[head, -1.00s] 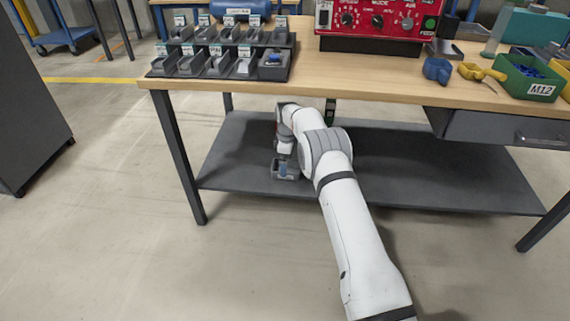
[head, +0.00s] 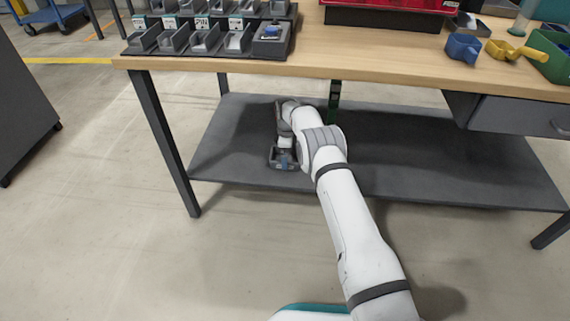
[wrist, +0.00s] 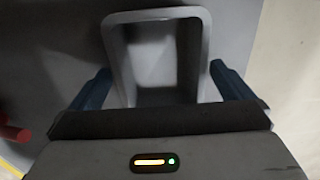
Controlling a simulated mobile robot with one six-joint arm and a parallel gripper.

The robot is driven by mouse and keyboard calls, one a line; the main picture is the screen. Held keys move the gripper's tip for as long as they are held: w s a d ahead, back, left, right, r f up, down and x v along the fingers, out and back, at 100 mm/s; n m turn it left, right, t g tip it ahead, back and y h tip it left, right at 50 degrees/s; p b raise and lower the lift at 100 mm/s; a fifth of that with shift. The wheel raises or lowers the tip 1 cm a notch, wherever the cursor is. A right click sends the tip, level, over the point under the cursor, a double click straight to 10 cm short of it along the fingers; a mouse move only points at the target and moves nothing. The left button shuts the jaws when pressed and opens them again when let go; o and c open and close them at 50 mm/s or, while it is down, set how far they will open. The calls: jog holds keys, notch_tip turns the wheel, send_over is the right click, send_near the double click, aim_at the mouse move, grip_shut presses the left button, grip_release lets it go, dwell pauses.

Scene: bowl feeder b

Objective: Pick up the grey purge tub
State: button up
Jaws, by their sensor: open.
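The grey purge tub (wrist: 157,17) is an open, rounded rectangular container on the dark lower shelf under the workbench. In the wrist view its far rim and side walls show, and its near part is hidden behind my gripper. My gripper (wrist: 160,70) is open, with one blue finger on each side of the tub. I cannot tell whether the fingers touch its walls. In the head view the tub (head: 272,161) is small and partly covered by my gripper (head: 284,162), near the shelf's left front part.
The lower shelf (head: 420,170) is clear to the right of my arm. The wooden tabletop (head: 350,68) overhangs it, with a table leg (head: 165,145) at left and a drawer (head: 520,115) at right. Grey bins (head: 205,40) stand on top. Red rods (wrist: 12,132) show at left.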

jog(key=shift+f, duration=0.65)
jog(key=shift+c, duration=0.2)
jog(key=c, duration=1)
